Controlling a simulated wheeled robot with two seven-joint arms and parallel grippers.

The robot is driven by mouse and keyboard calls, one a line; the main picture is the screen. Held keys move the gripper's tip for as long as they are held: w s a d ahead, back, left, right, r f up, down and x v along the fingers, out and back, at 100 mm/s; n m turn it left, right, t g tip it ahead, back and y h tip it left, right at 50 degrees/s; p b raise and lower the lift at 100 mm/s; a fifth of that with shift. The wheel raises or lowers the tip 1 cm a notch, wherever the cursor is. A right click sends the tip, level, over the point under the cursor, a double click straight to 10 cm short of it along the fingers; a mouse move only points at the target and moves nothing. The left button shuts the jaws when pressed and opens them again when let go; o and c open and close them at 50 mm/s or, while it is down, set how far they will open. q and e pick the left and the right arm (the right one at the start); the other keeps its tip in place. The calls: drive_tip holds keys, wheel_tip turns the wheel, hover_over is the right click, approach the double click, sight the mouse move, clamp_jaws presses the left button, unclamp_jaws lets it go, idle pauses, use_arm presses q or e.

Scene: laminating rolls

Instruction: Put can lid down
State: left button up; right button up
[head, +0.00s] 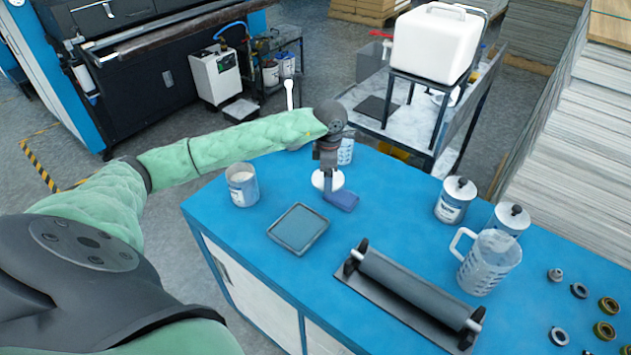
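The white round can lid (318,181) shows at my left gripper (329,188), near the middle of the blue table. The gripper points down and a finger crosses in front of the lid. The finger gap is hidden, so I cannot tell whether the lid is held or lies on the table. An open can (243,187) with pale contents stands upright without a lid, left of the gripper. My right gripper is not in view.
A grey tray (298,229) and a dark roller (410,288) lie nearer. Two lidded cans (454,203) and a clear jug (489,264) stand right.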

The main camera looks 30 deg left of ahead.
use_arm(q)
drive_tip(key=w+a+f, duration=0.1)
drive_tip(key=a+f, duration=0.1)
drive_tip(key=f, duration=0.1)
drive_tip(key=w+a+f+b, duration=0.1)
drive_tip(key=a+f, duration=0.1)
drive_tip(key=a, duration=0.1)
drive_tip(key=w+a+f, duration=0.1)
drive_tip(key=a+f, duration=0.1)
drive_tip(key=f, duration=0.1)
drive_tip(key=shift+w+a+f+b, duration=0.2)
drive_tip(key=shift+w+f+b, duration=0.1)
drive_tip(key=shift+w, duration=0.1)
drive_tip(key=shift+f, duration=0.3)
drive_tip(key=shift+f+b, duration=0.15)
drive_tip(key=shift+b, duration=0.2)
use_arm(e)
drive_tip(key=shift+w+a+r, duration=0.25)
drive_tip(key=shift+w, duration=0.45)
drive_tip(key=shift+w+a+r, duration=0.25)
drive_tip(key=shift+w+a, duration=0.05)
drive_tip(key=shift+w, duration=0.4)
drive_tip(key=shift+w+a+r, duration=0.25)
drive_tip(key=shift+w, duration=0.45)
use_arm(q)
drive_tip(key=shift+f, duration=0.1)
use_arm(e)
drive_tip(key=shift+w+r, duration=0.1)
